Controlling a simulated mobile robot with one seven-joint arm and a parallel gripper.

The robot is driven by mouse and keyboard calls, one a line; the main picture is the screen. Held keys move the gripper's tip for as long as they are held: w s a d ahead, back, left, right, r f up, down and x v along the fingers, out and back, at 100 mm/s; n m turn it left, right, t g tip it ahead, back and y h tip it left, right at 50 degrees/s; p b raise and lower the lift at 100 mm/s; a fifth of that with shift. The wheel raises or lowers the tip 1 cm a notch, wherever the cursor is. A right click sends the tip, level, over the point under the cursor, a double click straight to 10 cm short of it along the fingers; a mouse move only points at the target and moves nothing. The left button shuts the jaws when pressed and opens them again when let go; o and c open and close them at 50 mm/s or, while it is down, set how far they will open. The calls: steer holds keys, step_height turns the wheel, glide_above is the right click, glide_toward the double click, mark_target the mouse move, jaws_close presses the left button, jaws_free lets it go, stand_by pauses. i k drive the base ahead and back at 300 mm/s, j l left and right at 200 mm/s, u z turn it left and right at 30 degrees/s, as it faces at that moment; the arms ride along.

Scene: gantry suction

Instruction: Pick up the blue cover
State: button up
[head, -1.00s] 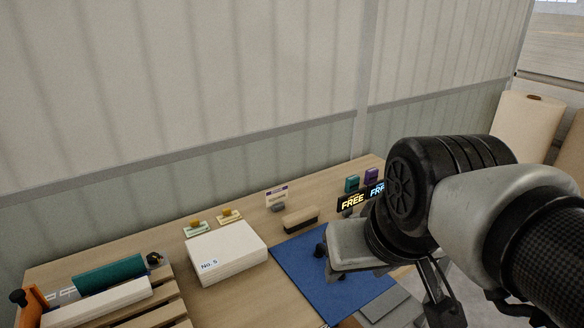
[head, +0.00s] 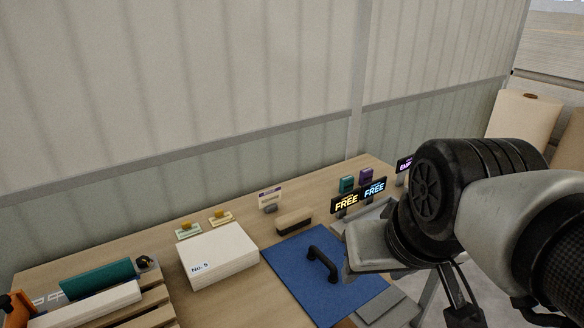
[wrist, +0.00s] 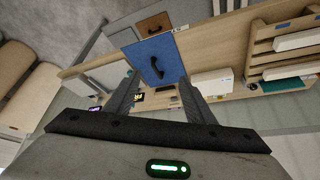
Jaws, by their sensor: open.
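The blue cover (head: 300,275) is a flat blue panel lying on the wooden table, with a black arched handle (head: 322,263) standing up from it. In the wrist view the blue cover (wrist: 144,50) is beyond my fingertips, with its handle (wrist: 157,67) just past them. My gripper (wrist: 158,84) is open and empty, its two dark fingers apart, and it does not touch the cover.
A white box marked No. 5 (head: 220,257) stands left of the cover. A brown-topped block (head: 294,224) lies behind it. A wooden rack with a teal roll (head: 97,278) is at far left. The wall closes the back.

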mark_target(309, 264)
steer(key=k, duration=0.45)
steer(key=i+l+u, duration=0.1)
steer(key=i+l, duration=0.15)
steer(key=i+l+u, duration=0.15)
steer(key=l, duration=0.3)
steer(key=i+l+u, duration=0.1)
steer(key=i+l, duration=0.15)
steer(key=i+l+u, duration=0.1)
steer(key=l, duration=0.4)
steer(key=i, duration=0.1)
